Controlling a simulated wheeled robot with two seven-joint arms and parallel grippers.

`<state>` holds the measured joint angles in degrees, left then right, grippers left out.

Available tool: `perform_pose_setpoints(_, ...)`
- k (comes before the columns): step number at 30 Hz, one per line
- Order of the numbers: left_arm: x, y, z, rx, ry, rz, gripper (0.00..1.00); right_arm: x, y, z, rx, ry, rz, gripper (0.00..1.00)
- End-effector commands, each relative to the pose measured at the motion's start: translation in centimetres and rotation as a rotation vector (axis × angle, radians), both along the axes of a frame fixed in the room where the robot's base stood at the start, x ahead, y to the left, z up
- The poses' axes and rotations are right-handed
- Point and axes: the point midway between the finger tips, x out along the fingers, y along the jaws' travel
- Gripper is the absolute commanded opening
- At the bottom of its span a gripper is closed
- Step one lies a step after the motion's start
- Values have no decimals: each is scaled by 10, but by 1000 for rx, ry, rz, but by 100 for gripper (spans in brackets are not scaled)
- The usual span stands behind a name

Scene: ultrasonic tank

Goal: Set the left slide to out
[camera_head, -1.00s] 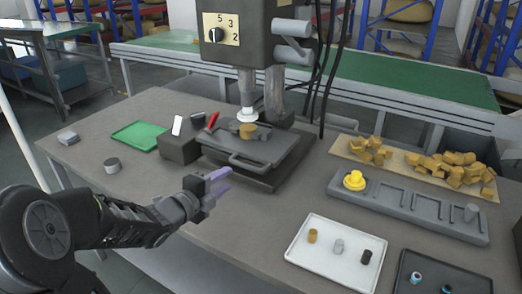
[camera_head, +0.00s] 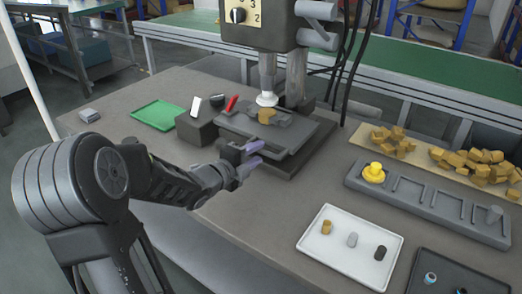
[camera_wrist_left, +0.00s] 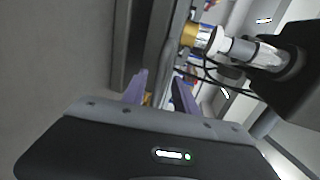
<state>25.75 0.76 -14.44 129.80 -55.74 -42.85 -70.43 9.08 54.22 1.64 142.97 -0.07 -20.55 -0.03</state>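The slide (camera_head: 303,131) is a dark grey plate on the press base in the middle of the table, with a bar handle at its front edge. A tan piece (camera_head: 267,117) sits on it, under the white-tipped horn (camera_head: 267,98). My left gripper (camera_head: 256,154) is at the front of the slide, by the handle. Its two purple fingers are apart, also in the left wrist view (camera_wrist_left: 160,92). I cannot tell whether the handle lies between them or whether they touch it. My right gripper is not in view.
The press head (camera_head: 270,22) stands above the slide. A dark block (camera_head: 197,130) and a green tray (camera_head: 158,115) lie to the left. A grey slotted rack (camera_head: 425,205), a white tray (camera_head: 350,245) and a dark tray (camera_head: 455,275) lie to the right.

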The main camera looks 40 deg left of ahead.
Motion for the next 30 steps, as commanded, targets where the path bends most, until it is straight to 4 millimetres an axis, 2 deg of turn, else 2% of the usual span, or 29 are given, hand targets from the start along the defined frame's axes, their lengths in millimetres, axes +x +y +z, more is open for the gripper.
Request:
perform_pose_setpoints(3,17,0,-4,0,2,-1,35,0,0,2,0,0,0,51)
perform_pose_setpoints(6,25,0,-5,0,1,0,35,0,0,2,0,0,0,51)
perform_pose_setpoints(16,28,0,-6,0,0,0,34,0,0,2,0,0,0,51)
perform_pose_setpoints(28,28,1,-6,0,0,0,1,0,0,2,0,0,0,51)
perform_pose_setpoints(30,28,1,-6,0,0,0,0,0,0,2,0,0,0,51)
